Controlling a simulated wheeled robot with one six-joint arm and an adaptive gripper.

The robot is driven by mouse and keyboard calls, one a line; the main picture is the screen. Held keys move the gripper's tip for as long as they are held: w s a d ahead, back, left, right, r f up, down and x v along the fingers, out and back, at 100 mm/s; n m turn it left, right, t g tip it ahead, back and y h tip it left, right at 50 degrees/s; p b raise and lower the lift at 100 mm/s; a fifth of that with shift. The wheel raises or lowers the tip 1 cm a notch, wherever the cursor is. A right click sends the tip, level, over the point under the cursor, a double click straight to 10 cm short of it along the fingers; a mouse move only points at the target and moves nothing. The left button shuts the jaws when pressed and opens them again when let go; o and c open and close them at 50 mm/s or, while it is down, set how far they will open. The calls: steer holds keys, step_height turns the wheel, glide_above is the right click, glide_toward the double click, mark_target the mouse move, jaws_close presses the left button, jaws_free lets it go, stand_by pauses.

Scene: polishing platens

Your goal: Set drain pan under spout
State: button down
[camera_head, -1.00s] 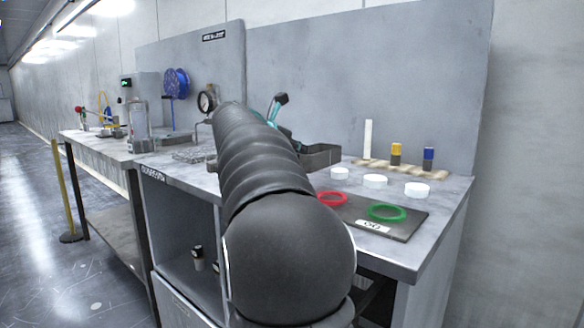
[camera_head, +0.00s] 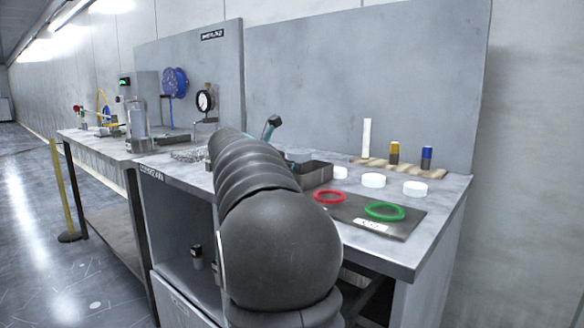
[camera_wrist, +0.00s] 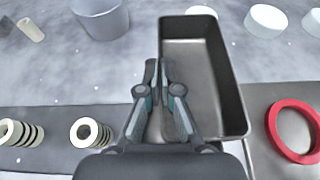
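The drain pan is a deep grey rectangular tray (camera_head: 318,175) beside my arm on the right bench; the wrist view shows its inside (camera_wrist: 205,75). My gripper (camera_wrist: 160,65) is at the pan's left long wall, its two fingers close together with that wall between them. It appears shut on the wall. In the head view my arm covers most of the gripper and part of the pan. I cannot tell whether the pan's bottom touches the bench. I cannot make out a spout in either view.
Right of the pan are white discs (camera_head: 373,180), a red ring (camera_head: 329,197) and a green ring (camera_head: 385,211) on a dark mat (camera_head: 405,226). A grey cylindrical vessel (camera_wrist: 100,15) stands left of the pan. Ringed parts (camera_wrist: 92,132) lie on a dark strip nearby.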

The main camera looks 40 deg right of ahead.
steer(key=c, duration=1.3)
jaws_free()
steer(key=shift+r, duration=0.2)
steer(key=v, duration=1.2)
